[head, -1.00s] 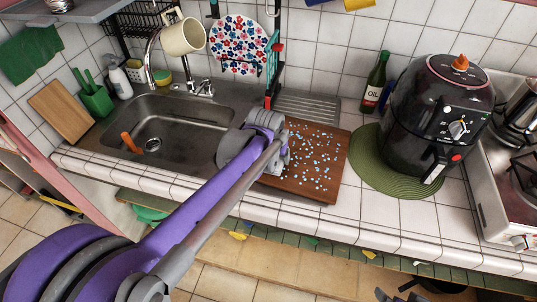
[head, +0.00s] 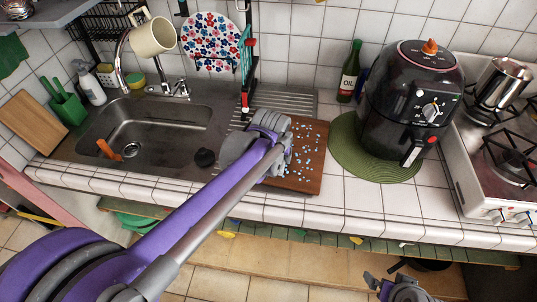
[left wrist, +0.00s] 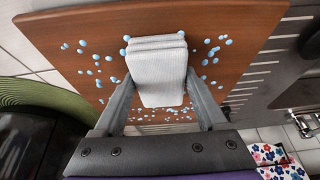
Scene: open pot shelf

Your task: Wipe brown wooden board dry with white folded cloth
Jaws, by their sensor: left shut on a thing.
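The brown wooden board (head: 313,178) lies on the counter at the right side of the sink, dotted with many light-blue water drops (head: 304,147). In the left wrist view the board (left wrist: 255,30) shows drops on both sides of the white folded cloth (left wrist: 157,78). My left gripper (left wrist: 160,95) is shut on the cloth, with a finger on each side, over the middle of the board. Whether the cloth touches the board is unclear. In the head view my left gripper (head: 275,150) hides the cloth and the board's left part. My right gripper (head: 381,274) is open and empty, low in front of the counter.
The sink (head: 150,125) with its faucet lies left of the board, a dark round stopper (head: 205,157) at its edge. A black air fryer (head: 405,105) on a green mat (head: 350,160), an oil bottle (head: 349,75) and a stove (head: 470,190) stand right.

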